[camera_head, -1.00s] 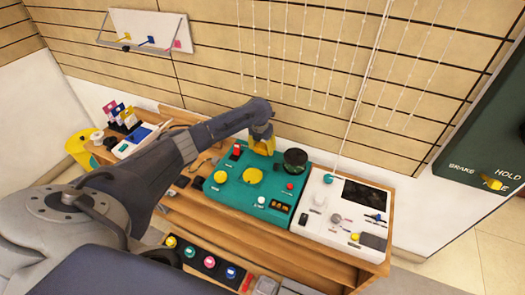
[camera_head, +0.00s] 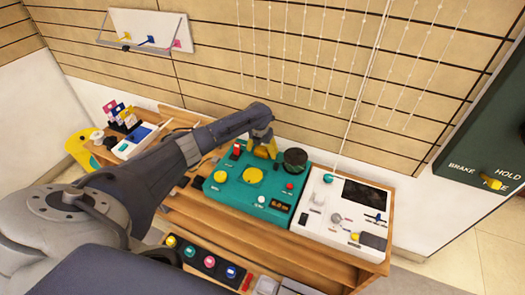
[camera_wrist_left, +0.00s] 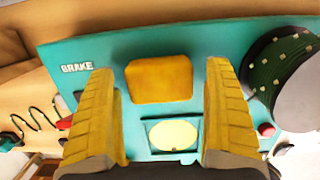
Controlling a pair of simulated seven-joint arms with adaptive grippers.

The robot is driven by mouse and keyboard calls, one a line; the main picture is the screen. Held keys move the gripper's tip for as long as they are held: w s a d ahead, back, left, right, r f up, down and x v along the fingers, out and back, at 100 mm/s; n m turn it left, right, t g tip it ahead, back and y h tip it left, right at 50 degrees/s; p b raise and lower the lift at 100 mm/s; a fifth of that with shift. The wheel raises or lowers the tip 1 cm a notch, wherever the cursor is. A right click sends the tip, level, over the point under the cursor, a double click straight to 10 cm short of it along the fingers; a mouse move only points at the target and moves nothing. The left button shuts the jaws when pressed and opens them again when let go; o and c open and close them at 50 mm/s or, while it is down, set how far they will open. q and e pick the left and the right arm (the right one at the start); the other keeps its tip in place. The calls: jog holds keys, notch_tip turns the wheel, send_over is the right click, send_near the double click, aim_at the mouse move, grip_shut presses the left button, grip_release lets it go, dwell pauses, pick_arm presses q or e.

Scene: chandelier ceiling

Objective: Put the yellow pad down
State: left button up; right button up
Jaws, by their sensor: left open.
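The yellow pad (camera_head: 253,176) is on the teal panel (camera_head: 213,189). In the left wrist view a yellow-orange square pad (camera_wrist_left: 160,79) stands out beyond my fingertips, near the word BRAKE, with a pale yellow round piece (camera_wrist_left: 173,134) in a frame below it. I cannot tell for sure which yellow piece in the head view matches it. My left gripper (camera_head: 264,150) is over the back of the panel, its yellow fingers apart and empty. In the wrist view the open left gripper (camera_wrist_left: 160,105) has one finger either side of the pad, with no clear contact. My right gripper is not in view.
A dark round knob (camera_head: 295,160) stands close right of my left gripper. A red button (camera_head: 291,187) and a small display (camera_head: 280,205) are on the panel. A white panel (camera_head: 327,224) lies to its right. The slatted wall rises close behind.

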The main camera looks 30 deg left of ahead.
aim_at(261, 152)
pick_arm(q)
jog(key=shift+r, duration=0.1)
notch_tip(261, 152, up, 12)
jog(key=s, duration=0.1)
jog(key=shift+s, duration=0.4)
jog(key=shift+d, duration=0.1)
dwell(0.4)
